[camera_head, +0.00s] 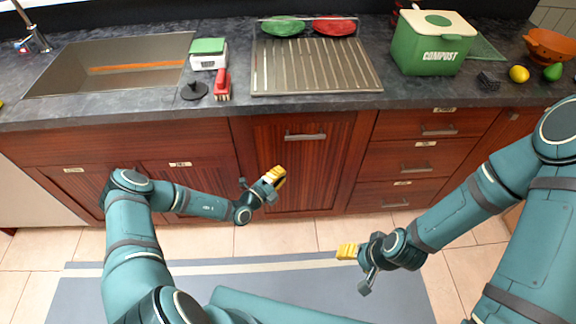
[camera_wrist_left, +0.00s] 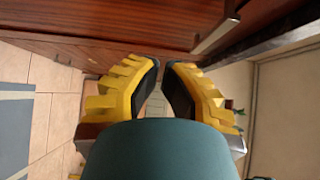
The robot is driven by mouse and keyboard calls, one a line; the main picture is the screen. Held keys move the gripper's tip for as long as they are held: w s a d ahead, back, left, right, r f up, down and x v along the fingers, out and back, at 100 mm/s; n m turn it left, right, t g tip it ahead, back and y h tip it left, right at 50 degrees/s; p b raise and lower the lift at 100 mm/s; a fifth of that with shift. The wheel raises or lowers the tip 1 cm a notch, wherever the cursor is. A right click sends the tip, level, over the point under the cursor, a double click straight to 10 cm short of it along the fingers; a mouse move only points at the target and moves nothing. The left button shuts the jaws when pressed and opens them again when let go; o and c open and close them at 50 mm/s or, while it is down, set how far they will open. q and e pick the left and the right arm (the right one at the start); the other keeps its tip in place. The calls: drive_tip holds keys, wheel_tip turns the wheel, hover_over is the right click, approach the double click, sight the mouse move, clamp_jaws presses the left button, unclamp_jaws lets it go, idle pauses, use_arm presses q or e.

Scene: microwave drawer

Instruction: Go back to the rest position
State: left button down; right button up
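My left gripper (camera_head: 277,175) is in front of the lower cabinet door, above the floor. Its yellow fingertips are close together with nothing between them. In the left wrist view the left gripper (camera_wrist_left: 162,66) shows its dark pads nearly meeting at the tips, with a narrow empty gap behind. My right gripper (camera_head: 346,251) hangs over the mat's back edge, in front of the drawers. Its yellow fingers look together and empty. Both arms are bent in front of me, apart from each other and clear of the counter.
The cabinet door (camera_head: 294,170) and closed drawers (camera_head: 408,159) stand ahead, with protruding handles. The counter above holds a sink (camera_head: 60,68), a drying rack (camera_head: 315,66) and a green compost bin (camera_head: 428,50). Tiled floor and a grey-blue mat (camera_head: 240,285) lie below.

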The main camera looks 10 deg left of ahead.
use_arm(q)
drive_tip(key=shift+s+a, duration=0.15)
drive_tip(key=shift+s, duration=0.15)
drive_tip(key=s+d+m+g+h, duration=0.4)
drive_tip(key=s+d+m+g, duration=1.05)
drive_tip(key=s+m, duration=0.55)
drive_tip(key=s+a+m+g+y, duration=0.3)
drive_tip(key=s+a+m+y, duration=0.15)
drive_tip(key=m, duration=0.95)
wheel_tip(320, 180, up, 6)
drive_tip(key=a+m+t+y, duration=0.2)
drive_tip(key=m+t+y, duration=0.1)
drive_tip(key=m, duration=0.9)
drive_tip(key=shift+s+a+m+y, duration=0.25)
drive_tip(key=shift+a+m+y, duration=0.05)
drive_tip(key=shift+m+y, duration=0.15)
